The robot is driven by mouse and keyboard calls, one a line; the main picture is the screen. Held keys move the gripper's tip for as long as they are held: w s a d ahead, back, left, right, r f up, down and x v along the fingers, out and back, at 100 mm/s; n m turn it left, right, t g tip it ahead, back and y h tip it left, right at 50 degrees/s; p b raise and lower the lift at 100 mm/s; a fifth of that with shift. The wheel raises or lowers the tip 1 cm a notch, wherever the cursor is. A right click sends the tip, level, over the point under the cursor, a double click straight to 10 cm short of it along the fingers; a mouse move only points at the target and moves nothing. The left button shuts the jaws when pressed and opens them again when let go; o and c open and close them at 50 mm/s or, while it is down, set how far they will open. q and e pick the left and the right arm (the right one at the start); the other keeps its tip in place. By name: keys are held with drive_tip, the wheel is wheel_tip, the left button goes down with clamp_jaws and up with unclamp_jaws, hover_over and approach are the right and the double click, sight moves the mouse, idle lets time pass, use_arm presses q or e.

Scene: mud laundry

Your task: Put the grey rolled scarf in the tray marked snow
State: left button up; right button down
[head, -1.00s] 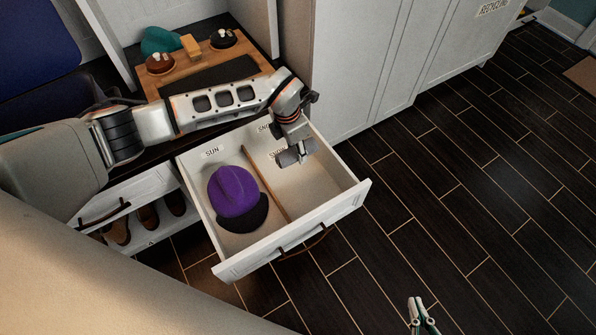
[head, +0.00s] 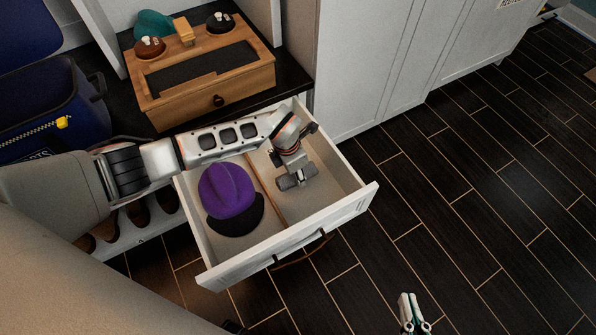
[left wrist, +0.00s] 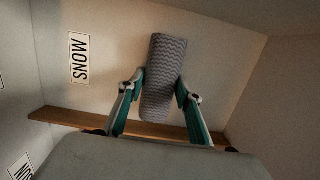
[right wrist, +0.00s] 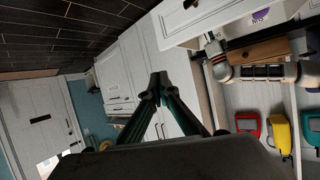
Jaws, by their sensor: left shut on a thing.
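The grey rolled scarf (left wrist: 163,78) has a zigzag knit and is held across its middle by my left gripper (left wrist: 160,92). In the head view my left gripper (head: 296,176) reaches down into the right compartment of the open white drawer (head: 330,222), with the scarf (head: 285,183) in its fingers. The left wrist view shows a SNOW label (left wrist: 79,58) on a pale surface beside the scarf. I cannot tell whether the scarf touches the compartment floor. My right gripper (head: 409,300) is shut and empty over the dark floor; it also shows in the right wrist view (right wrist: 157,88).
A purple cap (head: 228,190) with a dark brim lies in the left compartment, beyond a wooden divider (head: 266,190). A wooden box (head: 210,90) stands on the dark top behind the drawer. White cabinets (head: 370,60) stand at the right. The floor in front is clear.

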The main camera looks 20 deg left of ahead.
use_arm(q)
drive_tip(key=shift+w+r, duration=0.1)
drive_tip(key=shift+r, duration=0.1)
drive_tip(key=shift+f, duration=0.25)
drive_tip(key=o, duration=1.3)
drive_tip(key=shift+c, duration=0.2)
